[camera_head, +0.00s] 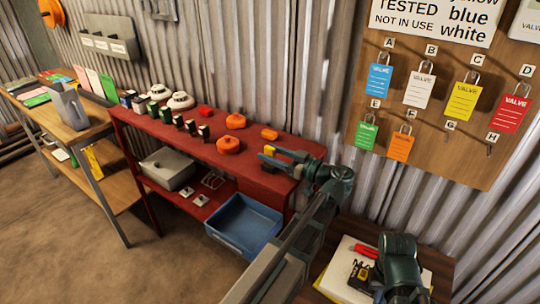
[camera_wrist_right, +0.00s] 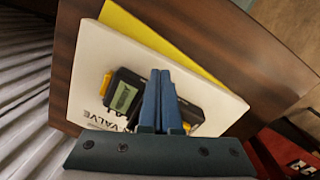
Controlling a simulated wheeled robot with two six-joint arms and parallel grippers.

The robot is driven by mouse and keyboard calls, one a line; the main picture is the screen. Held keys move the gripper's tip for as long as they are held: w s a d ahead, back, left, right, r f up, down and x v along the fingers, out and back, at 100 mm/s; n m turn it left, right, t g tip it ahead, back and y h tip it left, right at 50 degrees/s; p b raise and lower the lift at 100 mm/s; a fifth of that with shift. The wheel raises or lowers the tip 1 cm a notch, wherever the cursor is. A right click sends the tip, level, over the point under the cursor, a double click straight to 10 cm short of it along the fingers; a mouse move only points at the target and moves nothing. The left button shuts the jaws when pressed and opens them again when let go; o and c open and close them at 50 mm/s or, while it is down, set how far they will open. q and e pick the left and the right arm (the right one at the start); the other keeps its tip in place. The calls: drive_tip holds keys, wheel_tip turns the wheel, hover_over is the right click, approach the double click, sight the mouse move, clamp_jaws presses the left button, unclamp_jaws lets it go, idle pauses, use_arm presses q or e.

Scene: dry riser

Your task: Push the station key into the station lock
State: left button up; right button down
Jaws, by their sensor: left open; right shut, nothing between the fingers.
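I cannot pick out the station key or the station lock for certain. My left gripper (camera_head: 268,155) is open, blue-fingered and points left over the right end of the red bench (camera_head: 225,160). A small yellow patch (camera_head: 269,149) shows at its fingertips; I cannot tell what it is. My right gripper (camera_wrist_right: 165,98) is shut and empty, above a black device (camera_wrist_right: 124,97) with a greenish screen and yellow parts. The device lies on a white printed sheet or pad (camera_wrist_right: 88,75) and is partly hidden by the fingers. It also shows in the head view (camera_head: 358,271).
Orange round objects (camera_head: 229,145), small dark blocks and white domes (camera_head: 180,100) stand on the red bench. A blue tray (camera_head: 245,225) and grey box (camera_head: 167,168) sit low. Padlocks with coloured tags hang on the wooden board (camera_head: 450,145). A red item (camera_head: 365,251) lies by my right gripper.

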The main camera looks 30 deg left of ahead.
use_arm(q)
drive_tip(key=shift+a, duration=0.3)
clamp_jaws()
drive_tip(key=shift+r, duration=0.2)
use_arm(e)
drive_tip(key=shift+r, duration=0.15)
